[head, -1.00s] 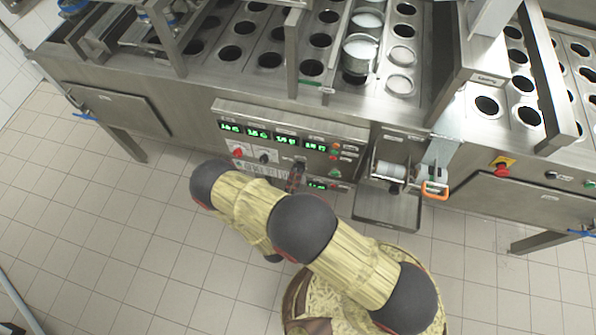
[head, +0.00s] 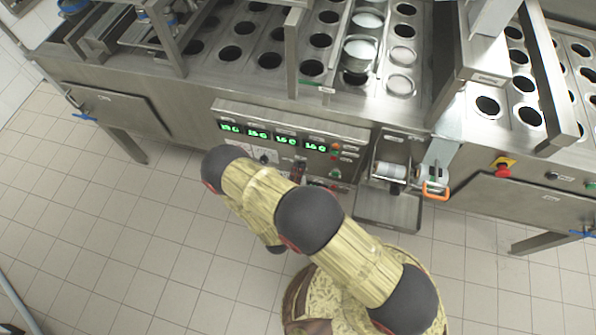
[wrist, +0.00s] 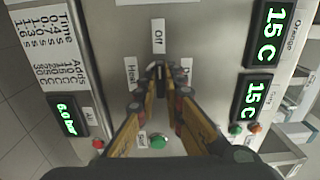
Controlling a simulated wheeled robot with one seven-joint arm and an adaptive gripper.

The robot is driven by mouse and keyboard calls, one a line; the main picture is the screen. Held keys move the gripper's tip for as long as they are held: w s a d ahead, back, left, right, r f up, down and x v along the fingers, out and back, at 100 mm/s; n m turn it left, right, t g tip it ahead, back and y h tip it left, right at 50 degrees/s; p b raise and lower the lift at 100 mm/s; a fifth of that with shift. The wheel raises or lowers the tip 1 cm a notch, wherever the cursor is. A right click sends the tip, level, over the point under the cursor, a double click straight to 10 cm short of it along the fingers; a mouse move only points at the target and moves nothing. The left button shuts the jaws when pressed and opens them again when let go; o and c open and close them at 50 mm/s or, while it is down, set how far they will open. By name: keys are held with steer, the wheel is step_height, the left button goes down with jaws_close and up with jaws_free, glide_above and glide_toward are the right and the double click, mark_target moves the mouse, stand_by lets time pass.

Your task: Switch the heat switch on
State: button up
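The heat switch (wrist: 158,72) is a small dark knob on the metal control panel. In the wrist view the label "Off" is above it, "Heat" is to its left, and a partly hidden label is to its right. My gripper (wrist: 158,92) reaches to the panel with one yellow, dark-tipped finger on each side of the knob. Bare panel shows between the fingers. I cannot tell whether the tips press on the knob, and its exact pointing is partly hidden. In the head view my gripper (head: 299,172) is at the panel's lower middle, mostly behind my arm.
Green displays (head: 287,140) line the panel top; two read 15 C in the wrist view. A green button (wrist: 158,142) sits below the fingers. To the right are a metal bracket with an orange handle (head: 435,190) and a red emergency button (head: 503,171).

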jaws_close()
steer(key=shift+m, duration=0.3)
steer(key=shift+f+m+b, duration=0.1)
steer(key=shift+m+b, duration=0.95)
steer(key=shift+m, duration=7.55)
steer(key=o, duration=0.5)
jaws_free()
steer(key=shift+o, duration=0.2)
